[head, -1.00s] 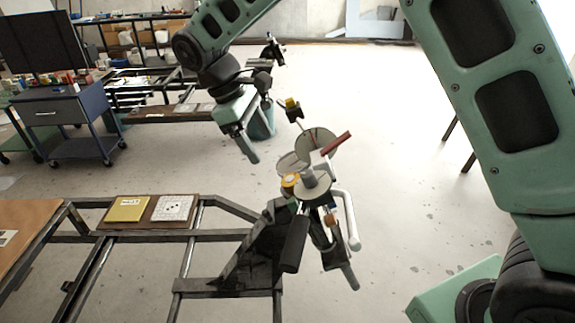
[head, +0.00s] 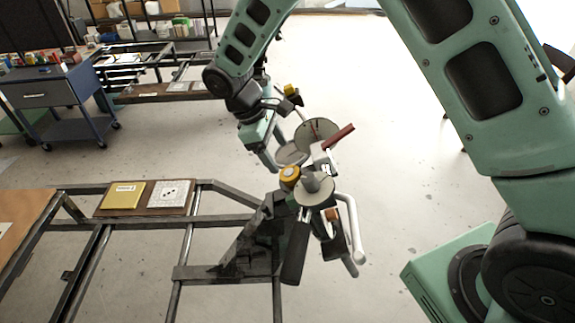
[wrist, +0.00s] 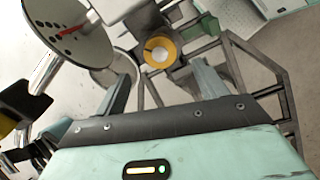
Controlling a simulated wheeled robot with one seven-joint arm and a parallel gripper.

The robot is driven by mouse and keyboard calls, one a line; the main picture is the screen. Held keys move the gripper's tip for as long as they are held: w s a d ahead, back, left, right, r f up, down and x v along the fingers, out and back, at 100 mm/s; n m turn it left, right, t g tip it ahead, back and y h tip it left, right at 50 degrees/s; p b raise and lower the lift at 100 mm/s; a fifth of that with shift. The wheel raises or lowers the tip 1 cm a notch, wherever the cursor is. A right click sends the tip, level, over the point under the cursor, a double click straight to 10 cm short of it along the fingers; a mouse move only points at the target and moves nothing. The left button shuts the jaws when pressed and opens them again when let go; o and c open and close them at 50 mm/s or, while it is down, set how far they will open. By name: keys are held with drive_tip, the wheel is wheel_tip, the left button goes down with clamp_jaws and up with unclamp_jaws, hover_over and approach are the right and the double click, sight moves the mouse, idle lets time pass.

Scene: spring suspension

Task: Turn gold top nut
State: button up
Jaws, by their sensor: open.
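The gold top nut (head: 290,174) is a round yellow-gold piece near the top of the spring suspension assembly, left of a grey disc (head: 314,190). In the wrist view the nut (wrist: 160,50) lies ahead of my gripper (wrist: 167,75), roughly between the two fingertips in the picture. My gripper is open and empty. In the head view my gripper (head: 272,160) is just left of and behind the nut, pointing down. I cannot tell the exact gap; no contact shows. The spring is not clearly visible.
A large disc with a red mark (wrist: 78,32) is close on the left in the wrist view. A red bar (head: 338,137) and a white curved tube (head: 352,230) stick out right of the nut. A dark metal frame (head: 235,234) carries the assembly. Open floor lies right.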

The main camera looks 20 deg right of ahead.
sight(290, 173)
drive_tip(key=p+x, duration=0.1)
drive_tip(key=x, duration=0.6)
drive_tip(key=shift+s+d+f, duration=0.1)
drive_tip(key=shift+f, duration=0.1)
drive_tip(key=c, duration=1)
